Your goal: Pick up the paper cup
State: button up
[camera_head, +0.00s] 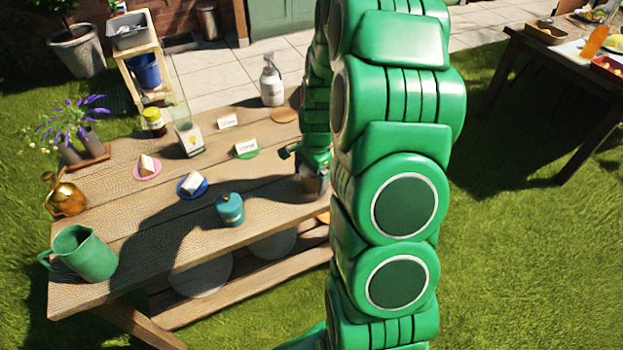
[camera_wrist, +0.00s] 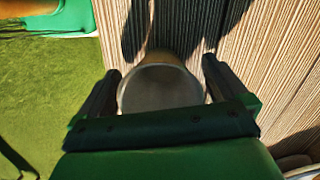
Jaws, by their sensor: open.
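The paper cup (camera_wrist: 160,88) is between the two fingers of my gripper (camera_wrist: 161,70) in the wrist view. Its round grey end faces the camera and a strip of brown side shows beyond it. My gripper is open, with one dark finger on each side of the cup; I cannot tell if either touches it. In the head view the brownish cup (camera_head: 312,184) stands near the table's right end, just below my gripper (camera_head: 303,172). My green arm hides part of that end and some of the cup.
The wooden table (camera_head: 130,215) also holds a teal canister (camera_head: 230,209), a green pitcher (camera_head: 84,253), a copper jug (camera_head: 65,194), a glass container (camera_head: 188,135), a white pump bottle (camera_head: 271,82) and small cards on coloured discs. Grass lies right of my arm.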

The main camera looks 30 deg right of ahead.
jog(key=c, duration=1)
jog(key=shift+r, duration=0.1)
jog(key=shift+w+r, duration=0.1)
jog(key=shift+r, duration=0.35)
notch_tip(320, 180, up, 2)
jog(key=shift+r, duration=0.2)
jog(key=s+r, duration=0.2)
jog(key=s+a+r, duration=0.1)
jog(key=s+r, duration=0.2)
jog(key=shift+a+r, duration=0.1)
jog(key=shift+r, duration=0.2)
jog(key=s+a+r, duration=0.2)
jog(key=s+r, duration=0.2)
jog(key=s, duration=0.4)
jog(key=shift+s+a, duration=0.15)
jog(key=shift+s, duration=0.2)
